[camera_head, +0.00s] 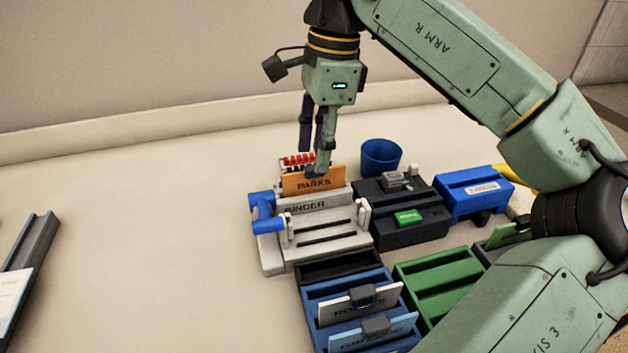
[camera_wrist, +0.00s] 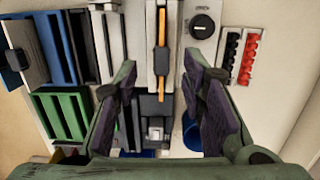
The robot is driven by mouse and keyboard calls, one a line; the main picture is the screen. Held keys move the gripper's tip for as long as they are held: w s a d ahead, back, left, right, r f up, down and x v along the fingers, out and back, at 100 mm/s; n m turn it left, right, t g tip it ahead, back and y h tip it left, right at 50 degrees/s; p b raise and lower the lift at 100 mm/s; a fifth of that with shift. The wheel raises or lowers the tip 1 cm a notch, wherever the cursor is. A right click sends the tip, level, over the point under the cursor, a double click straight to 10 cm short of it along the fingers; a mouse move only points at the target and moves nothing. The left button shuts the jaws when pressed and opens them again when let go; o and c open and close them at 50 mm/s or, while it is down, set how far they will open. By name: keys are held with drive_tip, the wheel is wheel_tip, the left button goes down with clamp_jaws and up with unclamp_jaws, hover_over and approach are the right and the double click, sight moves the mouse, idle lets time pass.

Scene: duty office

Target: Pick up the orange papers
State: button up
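The orange papers (camera_head: 313,184), labelled PARKS, stand upright in a slot of the pale binder machine (camera_head: 290,256) marked BINDER. In the wrist view the papers (camera_wrist: 162,30) show edge-on as a thin orange strip. My gripper (camera_head: 315,166) is low over the papers, with one finger partly overlapping them in the head view. In the wrist view my gripper (camera_wrist: 158,62) is open, its two dark fingers well apart on either side of the strip's line. Nothing is between them in a grasp. Whether a finger touches the papers, I cannot tell.
A blue cup (camera_head: 381,158), a dark stamp box (camera_head: 402,232) and a blue box (camera_head: 474,196) stand right of the binder. Blue (camera_head: 318,278) and green (camera_head: 438,276) racks are in front. Red and black combs (camera_wrist: 250,58) lie close by. The table's left is mostly clear.

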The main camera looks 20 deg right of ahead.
sight(314, 186)
drive_tip(key=shift+w+a+f+p, duration=0.15)
drive_tip(key=shift+f+p, duration=0.15)
drive_tip(key=shift+f, duration=0.85)
drive_tip(key=shift+s+a+f+p, duration=0.15)
drive_tip(key=shift+f+p, duration=0.15)
drive_tip(key=shift+f, duration=0.8)
drive_tip(key=shift+w, duration=0.1)
drive_tip(key=shift+c, duration=0.3)
clamp_jaws()
